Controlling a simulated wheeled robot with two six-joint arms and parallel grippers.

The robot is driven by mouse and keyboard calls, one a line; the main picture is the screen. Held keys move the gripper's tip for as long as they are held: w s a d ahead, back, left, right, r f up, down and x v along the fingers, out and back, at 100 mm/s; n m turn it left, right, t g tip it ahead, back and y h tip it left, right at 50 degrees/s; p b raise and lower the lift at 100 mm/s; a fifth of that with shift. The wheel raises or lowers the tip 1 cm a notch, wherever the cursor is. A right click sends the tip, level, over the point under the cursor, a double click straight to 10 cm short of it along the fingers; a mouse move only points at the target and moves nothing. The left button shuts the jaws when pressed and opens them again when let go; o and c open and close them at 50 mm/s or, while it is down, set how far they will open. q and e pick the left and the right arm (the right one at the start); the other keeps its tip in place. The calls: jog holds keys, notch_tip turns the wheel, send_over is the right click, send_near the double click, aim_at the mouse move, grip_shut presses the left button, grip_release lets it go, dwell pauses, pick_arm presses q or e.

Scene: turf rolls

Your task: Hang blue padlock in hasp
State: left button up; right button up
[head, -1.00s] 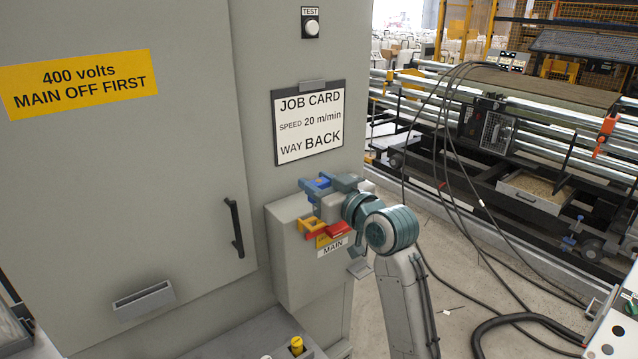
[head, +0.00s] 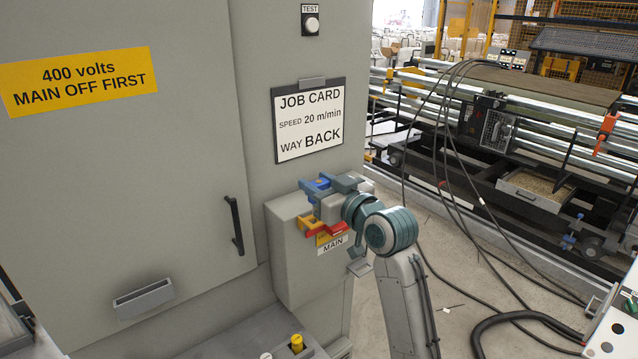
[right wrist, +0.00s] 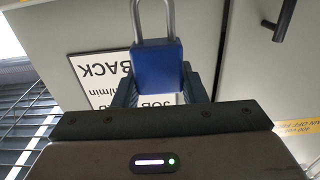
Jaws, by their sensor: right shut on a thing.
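My right gripper (head: 322,186) is at the front of the grey MAIN switch box (head: 297,262). It is shut on the blue padlock, whose blue body (right wrist: 158,62) shows between the fingers in the right wrist view. Its grey shackle sticks out beyond the fingertips and runs out of the top of that view. In the head view, red and yellow parts (head: 306,226) show on the box just below the gripper, above the MAIN label. I cannot pick out the hasp for certain, nor whether the shackle touches it. My left gripper is not in view.
The grey cabinet door (head: 120,190) with a black handle (head: 234,226) is to the left. A job card (head: 308,120) hangs above the box. Cables (head: 470,190) run down to the floor on the right, before a roller machine. A grey ledge (head: 240,335) lies below.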

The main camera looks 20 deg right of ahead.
jog(key=shift+f+b, duration=1.3)
jog(key=shift+f, duration=0.85)
jog(key=o, duration=1.1)
jog(key=shift+s+d+f, duration=0.1)
jog(key=shift+s, duration=0.2)
jog(key=b+v, duration=0.3)
jog(key=v, duration=0.7)
jog(key=shift+b, duration=0.4)
jog(key=shift+s, duration=0.1)
